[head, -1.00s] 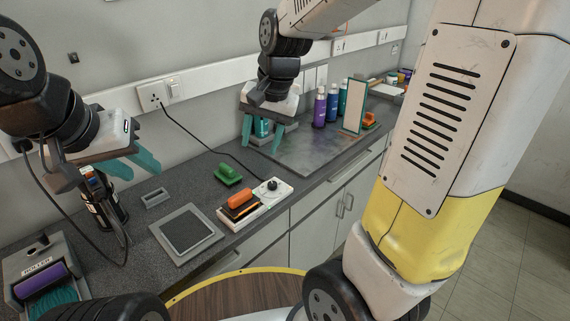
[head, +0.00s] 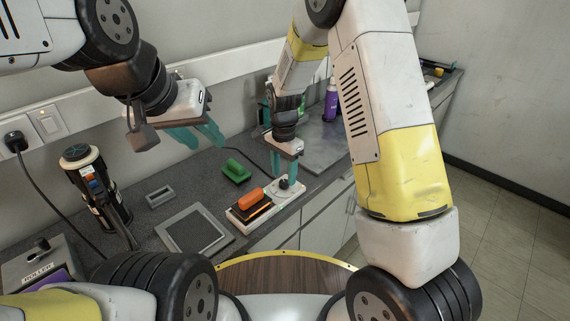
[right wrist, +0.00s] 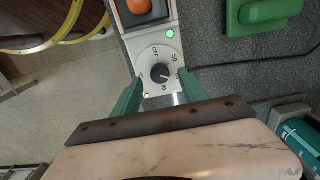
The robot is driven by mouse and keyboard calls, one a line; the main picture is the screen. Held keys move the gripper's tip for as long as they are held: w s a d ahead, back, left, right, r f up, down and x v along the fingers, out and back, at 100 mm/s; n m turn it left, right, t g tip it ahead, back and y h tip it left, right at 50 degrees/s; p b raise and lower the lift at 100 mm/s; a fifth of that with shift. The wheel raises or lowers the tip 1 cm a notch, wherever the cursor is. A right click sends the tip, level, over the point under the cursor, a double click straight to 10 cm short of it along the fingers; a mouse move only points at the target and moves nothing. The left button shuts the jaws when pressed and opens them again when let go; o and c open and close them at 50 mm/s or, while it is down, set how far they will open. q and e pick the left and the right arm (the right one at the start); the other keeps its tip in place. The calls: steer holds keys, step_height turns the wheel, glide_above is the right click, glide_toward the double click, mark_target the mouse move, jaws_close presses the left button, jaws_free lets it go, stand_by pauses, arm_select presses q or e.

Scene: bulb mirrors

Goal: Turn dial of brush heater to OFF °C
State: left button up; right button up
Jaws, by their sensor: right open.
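The brush heater (head: 262,208) is a white box on the counter with an orange-handled brush in its slot. Its black dial (right wrist: 160,73) sits on a white face with OFF at upper left and numbers around it; the knob's exact setting is hard to read. A green lamp (right wrist: 170,33) is lit beside it. My right gripper (head: 284,174) is open just over the dial end of the heater. In the right wrist view its teal fingers lie on either side of the dial, apart from the knob as far as I can tell. My left gripper (head: 203,142) is open and empty above the counter.
A green-handled block (head: 236,171) lies behind the heater. A grey framed pad (head: 194,232) and a small grey tray (head: 160,196) lie to the left, with a black cylindrical device (head: 95,185) beyond. A purple bottle (head: 331,103) stands at the back.

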mark_target(284, 182)
steer(key=shift+f, duration=1.5)
jaws_close()
